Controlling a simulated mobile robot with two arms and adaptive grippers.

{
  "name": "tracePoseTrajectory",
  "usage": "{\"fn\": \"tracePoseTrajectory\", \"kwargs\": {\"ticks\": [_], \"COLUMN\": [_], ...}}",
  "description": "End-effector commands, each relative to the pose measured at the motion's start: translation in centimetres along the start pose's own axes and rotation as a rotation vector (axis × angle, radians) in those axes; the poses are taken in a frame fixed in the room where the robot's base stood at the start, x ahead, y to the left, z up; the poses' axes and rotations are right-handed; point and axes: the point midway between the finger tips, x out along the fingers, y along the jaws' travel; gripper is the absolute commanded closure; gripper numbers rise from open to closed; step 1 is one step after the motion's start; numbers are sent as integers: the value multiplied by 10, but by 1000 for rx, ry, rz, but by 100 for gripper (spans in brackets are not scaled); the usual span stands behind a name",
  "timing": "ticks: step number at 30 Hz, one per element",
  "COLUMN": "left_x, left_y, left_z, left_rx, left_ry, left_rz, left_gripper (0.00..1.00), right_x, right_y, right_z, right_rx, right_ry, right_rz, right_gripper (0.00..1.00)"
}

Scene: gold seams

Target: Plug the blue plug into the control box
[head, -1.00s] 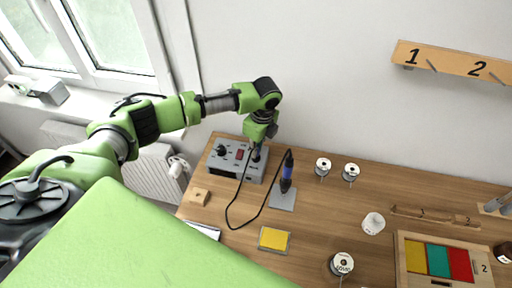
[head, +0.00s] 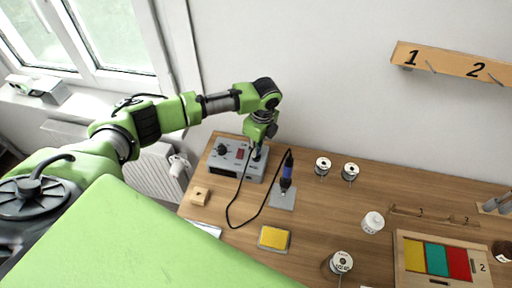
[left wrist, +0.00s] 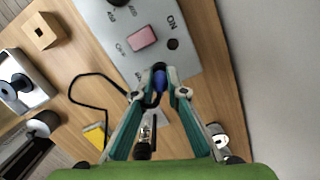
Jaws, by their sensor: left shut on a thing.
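The grey control box (head: 228,169) stands on the table near the wall, with a red switch and a black knob on top. In the left wrist view the box (left wrist: 196,66) shows a dark round hole beside the "ON" label. My left gripper (head: 257,156) points down over the right end of the box. In the left wrist view its fingers (left wrist: 160,93) are shut on the blue plug (left wrist: 160,82). The plug's dark end is at the box's edge in that view, apart from the hole; I cannot tell whether it touches the box. My right gripper is out of view.
A small wooden block (head: 200,196), a yellow pad (head: 273,238) and several spools (head: 323,165) lie around. The wall is close behind.

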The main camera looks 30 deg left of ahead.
Motion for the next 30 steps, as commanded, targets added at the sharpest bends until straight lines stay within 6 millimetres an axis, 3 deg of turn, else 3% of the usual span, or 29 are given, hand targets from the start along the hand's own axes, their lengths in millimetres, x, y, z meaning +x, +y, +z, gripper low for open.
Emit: {"fn": "tracePoseTrajectory", "kwargs": {"ticks": [30], "left_x": [10], "left_y": [0], "left_z": [-2], "left_rx": [0], "left_ry": [1], "left_rz": [1], "left_gripper": [100], "right_x": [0], "right_y": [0], "right_z": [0], "right_rx": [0], "right_ry": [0], "right_rz": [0], "right_gripper": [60]}}
